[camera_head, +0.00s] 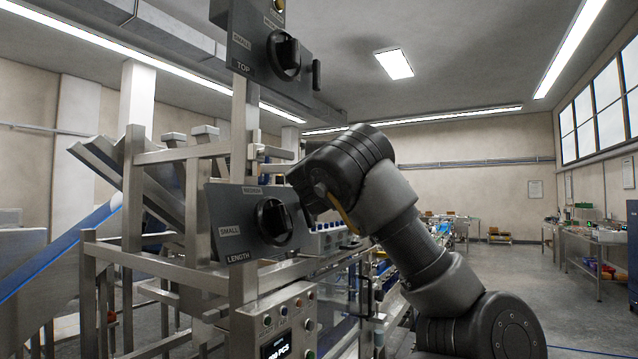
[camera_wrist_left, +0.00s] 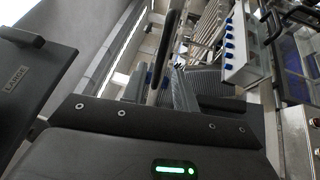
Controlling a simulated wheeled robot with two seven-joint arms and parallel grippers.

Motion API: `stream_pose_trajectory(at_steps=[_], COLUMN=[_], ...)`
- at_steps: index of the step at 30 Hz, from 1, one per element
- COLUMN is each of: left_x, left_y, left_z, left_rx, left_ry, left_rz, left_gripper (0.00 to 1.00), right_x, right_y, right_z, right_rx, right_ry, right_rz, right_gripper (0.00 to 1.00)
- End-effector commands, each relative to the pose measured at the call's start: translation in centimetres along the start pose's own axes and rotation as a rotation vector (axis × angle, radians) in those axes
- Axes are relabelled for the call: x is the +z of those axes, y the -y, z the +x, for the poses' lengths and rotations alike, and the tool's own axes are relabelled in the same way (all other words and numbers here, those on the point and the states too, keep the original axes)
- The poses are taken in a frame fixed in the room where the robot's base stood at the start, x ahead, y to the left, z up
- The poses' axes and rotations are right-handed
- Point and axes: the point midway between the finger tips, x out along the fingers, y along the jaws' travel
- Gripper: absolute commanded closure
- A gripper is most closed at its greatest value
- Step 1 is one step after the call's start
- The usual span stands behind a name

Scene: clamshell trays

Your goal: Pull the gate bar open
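One arm of mine comes in from the lower right of the head view. The left wrist view shows the same panel and box close by, so I take it as my left arm. A dark upright handle (camera_head: 362,292) stands by a clear panel below the arm. I cannot tell whether this is the gate bar. My right gripper is not in view.
The LENGTH panel has a black knob (camera_head: 273,221); a TOP panel (camera_head: 262,60) hangs above it. A box with blue caps (camera_head: 327,238) is behind the gripper and at upper right in the left wrist view (camera_wrist_left: 246,50). A button box (camera_head: 280,325) stands below. Open floor lies right.

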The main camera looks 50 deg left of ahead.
Motion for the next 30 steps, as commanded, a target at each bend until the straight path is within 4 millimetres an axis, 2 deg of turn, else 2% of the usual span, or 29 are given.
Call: stream_pose_trajectory(at_steps=[1,7,18,20,23,27,30], left_x=[0.0,0.0,0.0,0.0,1.1,5.2,7.4], left_y=[0.4,0.1,0.0,0.0,0.0,0.4,1.2], left_z=[-1.1,-3.5,-4.2,-4.1,-3.5,-1.8,-1.1], left_rx=[0.003,0.002,-0.001,-0.002,-0.021,-0.078,-0.116], left_ry=[0.001,0.001,0.000,0.001,0.008,0.035,-0.001], left_rz=[-0.004,0.000,0.001,0.002,0.027,0.137,0.223], left_gripper=[0.71,0.71,0.71,0.66,0.66,0.66,0.66], right_x=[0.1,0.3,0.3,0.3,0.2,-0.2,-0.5], right_y=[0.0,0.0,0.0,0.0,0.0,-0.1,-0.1], right_z=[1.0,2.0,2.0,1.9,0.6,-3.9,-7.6], right_rx=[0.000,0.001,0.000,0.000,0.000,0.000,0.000], right_ry=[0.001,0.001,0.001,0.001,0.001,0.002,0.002], right_rz=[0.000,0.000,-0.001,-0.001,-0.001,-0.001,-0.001], right_gripper=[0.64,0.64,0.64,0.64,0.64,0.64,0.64])
